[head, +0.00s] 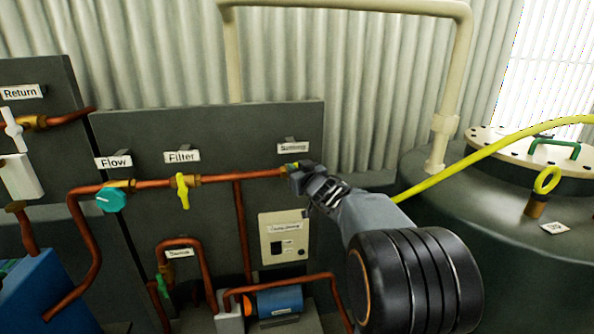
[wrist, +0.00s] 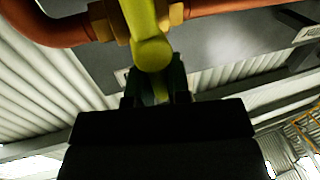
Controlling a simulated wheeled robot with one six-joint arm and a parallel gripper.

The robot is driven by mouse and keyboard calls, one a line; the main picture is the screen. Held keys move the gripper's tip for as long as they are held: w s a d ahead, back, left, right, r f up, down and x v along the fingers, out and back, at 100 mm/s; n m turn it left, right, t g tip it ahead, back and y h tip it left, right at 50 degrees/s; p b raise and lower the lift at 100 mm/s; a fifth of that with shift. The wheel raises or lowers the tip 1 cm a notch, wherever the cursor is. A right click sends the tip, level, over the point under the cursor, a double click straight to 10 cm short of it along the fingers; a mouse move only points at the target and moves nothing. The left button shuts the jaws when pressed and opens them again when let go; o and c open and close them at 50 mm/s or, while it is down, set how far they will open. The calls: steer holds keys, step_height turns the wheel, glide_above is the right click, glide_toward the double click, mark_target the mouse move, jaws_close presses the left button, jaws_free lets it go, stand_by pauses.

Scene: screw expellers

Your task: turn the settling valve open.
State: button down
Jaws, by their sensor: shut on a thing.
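The settling valve is at the right end of the copper pipe, under a label reading Settling (head: 293,147). My gripper (head: 296,177) covers most of it in the head view. In the wrist view its yellow lever (wrist: 152,52) runs from the brass body at the copper pipe down between my fingers. My gripper (wrist: 157,92) is shut on the lever's end, which is partly hidden between the fingers. The lever lies across the pipe there.
A yellow filter valve (head: 182,191) and a teal flow knob (head: 110,199) are to the left on the same pipe. A switch box (head: 284,237) and a blue motor (head: 279,301) are below. A yellow hose (head: 470,158) crosses above the dark tank (head: 480,215) at right.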

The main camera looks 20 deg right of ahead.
steer(key=shift+w+a+f+n+g+h+b, duration=0.1)
steer(key=shift+a+f+n+g+h+b, duration=0.75)
steer(key=shift+n, duration=1.4)
steer(key=shift+w+a+f+n+g+h+b, duration=0.1)
steer(key=shift+a+f+n+g+h+b, duration=0.3)
steer(key=shift+n+b, duration=1.4)
steer(key=shift+w+a+f+n+g+h+b, duration=0.1)
steer(key=shift+a+f+n+g+h+b, duration=0.4)
steer(key=shift+n, duration=2.25)
steer(key=shift+d+h, duration=0.2)
steer(key=shift+h, duration=0.25)
steer(key=c, duration=1.1)
jaws_free()
steer(key=shift+s, duration=0.1)
